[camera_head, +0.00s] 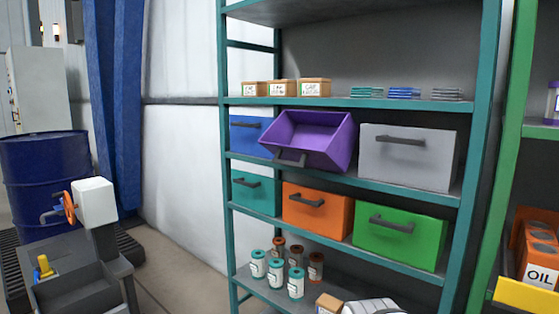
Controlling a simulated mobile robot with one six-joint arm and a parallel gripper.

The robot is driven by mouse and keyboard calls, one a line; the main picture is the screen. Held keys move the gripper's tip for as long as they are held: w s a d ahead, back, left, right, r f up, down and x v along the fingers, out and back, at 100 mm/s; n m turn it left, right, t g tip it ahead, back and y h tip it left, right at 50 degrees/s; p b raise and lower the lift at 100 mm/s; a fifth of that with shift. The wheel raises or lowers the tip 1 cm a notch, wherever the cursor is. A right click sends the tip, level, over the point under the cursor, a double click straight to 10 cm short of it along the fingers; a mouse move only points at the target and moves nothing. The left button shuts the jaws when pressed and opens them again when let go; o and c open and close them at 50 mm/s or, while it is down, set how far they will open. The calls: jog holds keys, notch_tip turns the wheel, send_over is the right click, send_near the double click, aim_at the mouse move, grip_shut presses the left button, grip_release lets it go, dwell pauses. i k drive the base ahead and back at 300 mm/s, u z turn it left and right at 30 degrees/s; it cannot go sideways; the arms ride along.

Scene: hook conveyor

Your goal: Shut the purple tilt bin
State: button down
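The purple tilt bin (326,139) is on the middle shelf of the teal rack, between a blue bin and a grey bin. It is tipped forward and open, with its inside showing. Its dark handle (290,157) is at the lower left, on the front that leans out over the shelf edge. Nothing touches the handle. I see no gripper fingers in this view. A white, dark-striped shape is cut off at the bottom edge; I cannot tell what it is.
The blue bin (245,135), grey bin (408,160), teal bin (255,199), orange bin (316,216) and green bin (400,240) look shut. Small jars (275,266) stand on the lower shelf. A valve stand (95,205) and a blue drum (42,165) are at left. The space before the purple bin looks clear.

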aim_at(297, 139)
jog(key=z, duration=0.05)
jog(key=k, duration=1.05)
jog(key=u, duration=0.7)
jog(key=i, duration=1.7)
jog(key=z, duration=0.45)
